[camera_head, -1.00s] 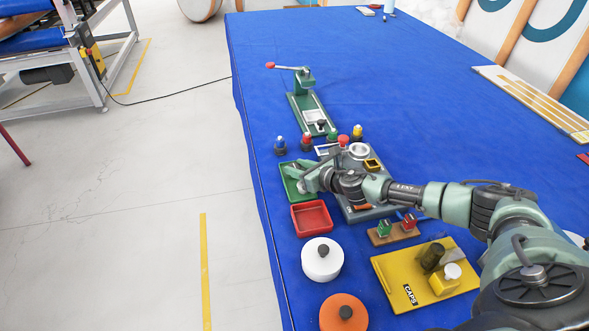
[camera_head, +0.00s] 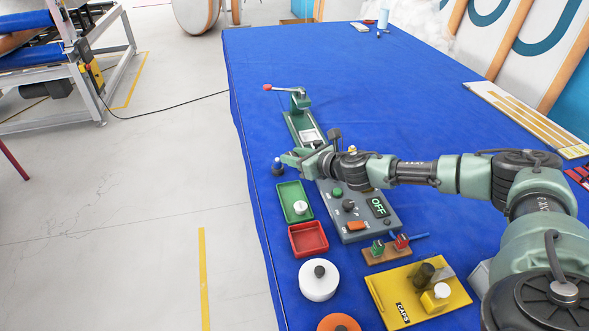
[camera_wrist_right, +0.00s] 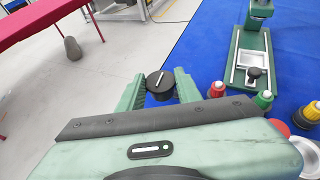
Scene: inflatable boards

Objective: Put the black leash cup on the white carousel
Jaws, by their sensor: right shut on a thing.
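My right gripper (camera_head: 282,160) is at the left edge of the blue table. In the right wrist view my right gripper (camera_wrist_right: 159,84) is shut on a dark round piece with a white bar on top, which looks like the black leash cup (camera_wrist_right: 160,86). The black leash cup shows small under the fingers in the head view (camera_head: 277,170). I cannot tell whether it touches the table. The white carousel (camera_head: 313,287), a white disc with a black knob, lies nearer the front, beyond the two trays. My left gripper is not in view.
Between cup and carousel are a green tray (camera_head: 283,192) with a white piece in it and a red tray (camera_head: 308,240). A grey box with an OFF display (camera_head: 378,207) is to their right. Red (camera_wrist_right: 217,90) and green (camera_wrist_right: 264,99) topped pieces stand beside my right gripper.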

